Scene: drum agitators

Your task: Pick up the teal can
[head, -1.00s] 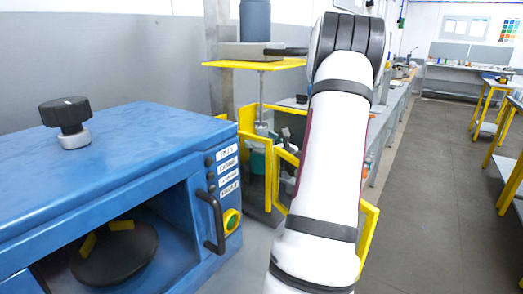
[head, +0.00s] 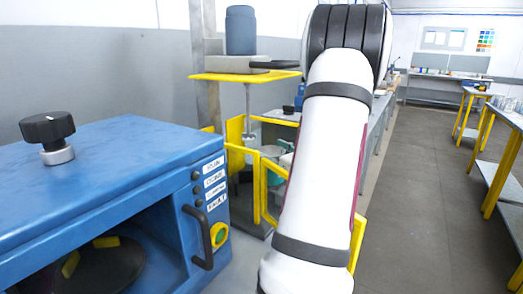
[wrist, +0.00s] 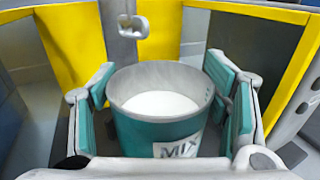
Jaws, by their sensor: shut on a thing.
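The teal can (wrist: 135,136) stands upright in the wrist view, open at the top, with a grey rim, white contents and a white label reading "MIX". My gripper (wrist: 163,88) is shut on it, with teal-padded fingers on its left and right sides. The underside of the can is hidden, so I cannot tell whether it touches a surface. In the head view my white arm hides the gripper. A patch of teal shows behind the yellow frame there, too covered to identify surely.
Yellow guard panels (wrist: 75,45) and a metal post (wrist: 118,45) stand close behind the can. In the head view, a blue machine (head: 90,170) with an open front is at left. A dark container (head: 240,30) stands above a yellow platform (head: 225,76). The floor (head: 420,180) at right is clear.

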